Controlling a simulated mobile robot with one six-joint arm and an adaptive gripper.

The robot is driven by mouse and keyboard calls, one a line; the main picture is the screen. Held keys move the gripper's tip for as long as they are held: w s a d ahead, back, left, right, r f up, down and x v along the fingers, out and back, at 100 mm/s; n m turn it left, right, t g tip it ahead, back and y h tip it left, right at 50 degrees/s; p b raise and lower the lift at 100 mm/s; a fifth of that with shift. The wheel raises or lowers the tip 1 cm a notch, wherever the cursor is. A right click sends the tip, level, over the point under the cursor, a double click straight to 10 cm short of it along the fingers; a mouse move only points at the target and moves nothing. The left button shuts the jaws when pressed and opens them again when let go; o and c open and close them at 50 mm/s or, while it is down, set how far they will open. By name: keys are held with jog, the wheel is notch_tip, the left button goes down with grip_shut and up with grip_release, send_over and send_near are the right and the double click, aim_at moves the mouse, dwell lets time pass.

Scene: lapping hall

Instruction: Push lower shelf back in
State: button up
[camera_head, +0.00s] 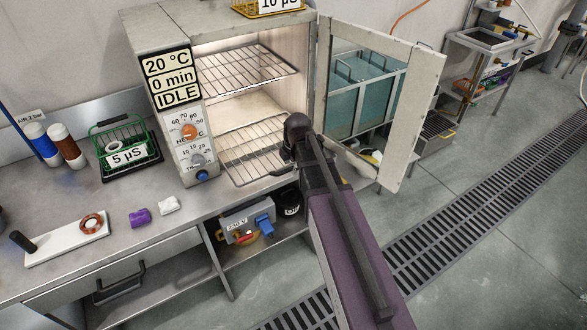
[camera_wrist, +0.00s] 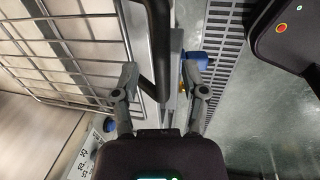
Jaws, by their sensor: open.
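The lower shelf (camera_head: 245,150) is a wire rack in the open oven. Its front part appears to reach past the oven opening. In the wrist view the wire rack (camera_wrist: 75,65) fills the left side, beside the left finger. My gripper (camera_wrist: 160,68) is open, its fingers spread on either side of a dark bar (camera_wrist: 157,40). I cannot tell whether either finger touches the bar or rack. In the head view my arm hides the gripper and the shelf's right front corner.
The upper shelf (camera_head: 245,80) sits above in the oven (camera_head: 155,35). The oven door (camera_head: 398,140) stands open to the right of my arm. A green wire basket (camera_head: 125,150) stands left on the bench. A floor drain grate (camera_head: 470,215) runs along the right.

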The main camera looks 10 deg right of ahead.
jog(key=shift+f, duration=0.1)
dwell(0.3)
grip_shut()
jog(key=shift+w+a, duration=0.1)
jog(key=shift+w, duration=0.35)
send_over(258, 136)
jog(key=s, duration=0.1)
jog(key=shift+w, duration=0.1)
grip_release()
jog(key=shift+d, duration=0.2)
